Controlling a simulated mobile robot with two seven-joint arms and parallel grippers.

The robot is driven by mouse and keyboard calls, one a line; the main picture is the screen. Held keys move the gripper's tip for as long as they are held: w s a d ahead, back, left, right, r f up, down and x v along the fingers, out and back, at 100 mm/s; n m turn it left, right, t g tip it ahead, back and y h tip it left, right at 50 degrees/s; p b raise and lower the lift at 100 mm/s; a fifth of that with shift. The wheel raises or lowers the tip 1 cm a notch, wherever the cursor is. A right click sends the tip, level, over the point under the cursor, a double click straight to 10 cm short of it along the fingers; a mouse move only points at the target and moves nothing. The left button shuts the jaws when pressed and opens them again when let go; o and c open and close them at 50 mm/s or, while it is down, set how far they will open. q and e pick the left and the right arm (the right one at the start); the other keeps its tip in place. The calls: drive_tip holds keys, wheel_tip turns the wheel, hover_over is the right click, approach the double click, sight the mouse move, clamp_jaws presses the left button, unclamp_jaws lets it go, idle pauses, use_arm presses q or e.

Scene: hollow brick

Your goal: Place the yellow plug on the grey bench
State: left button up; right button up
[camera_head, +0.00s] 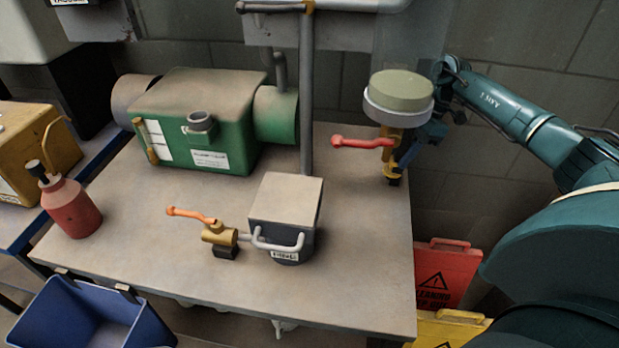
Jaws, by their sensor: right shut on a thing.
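The grey bench (360,265) fills the middle of the head view. My right gripper (405,152) comes in from the right at the bench's back right corner. It is shut on a yellow, brass-coloured piece (390,168), which I take for the yellow plug. The piece is upright with a dark lower end, over the bench's right edge; I cannot tell whether it touches the bench. A red lever (362,142) and a pale round cap (401,88) show beside and above it. The fingers partly hide it. My left gripper is not in view.
A green machine (205,125) stands at the back left, with a red bottle (72,205) at the left edge. A grey block (286,200) and a brass valve with an orange lever (219,233) stand in the middle. The right front of the bench is clear.

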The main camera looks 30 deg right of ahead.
drive_tip(key=a, duration=0.5)
drive_tip(key=w+a, duration=0.1)
drive_tip(key=a, duration=0.5)
drive_tip(key=w+a+b, duration=0.1)
drive_tip(key=a, duration=0.5)
drive_tip(key=shift+w+a, duration=0.15)
drive_tip(key=shift+a, duration=0.05)
drive_tip(key=a, duration=0.3)
drive_tip(key=shift+w+a, duration=0.1)
drive_tip(key=shift+w, duration=0.1)
drive_tip(key=shift+a+f+b, duration=0.3)
drive_tip(key=shift+f+b, duration=0.3)
drive_tip(key=shift+b, duration=0.2)
drive_tip(key=shift+d+f+b, duration=0.15)
drive_tip(key=shift+f+b, duration=0.1)
drive_tip(key=shift+b, duration=0.15)
drive_tip(key=shift+r, duration=0.1)
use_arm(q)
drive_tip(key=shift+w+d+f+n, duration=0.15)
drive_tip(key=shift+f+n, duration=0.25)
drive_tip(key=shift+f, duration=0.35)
use_arm(e)
drive_tip(key=o, duration=1)
drive_tip(key=shift+c, duration=0.2)
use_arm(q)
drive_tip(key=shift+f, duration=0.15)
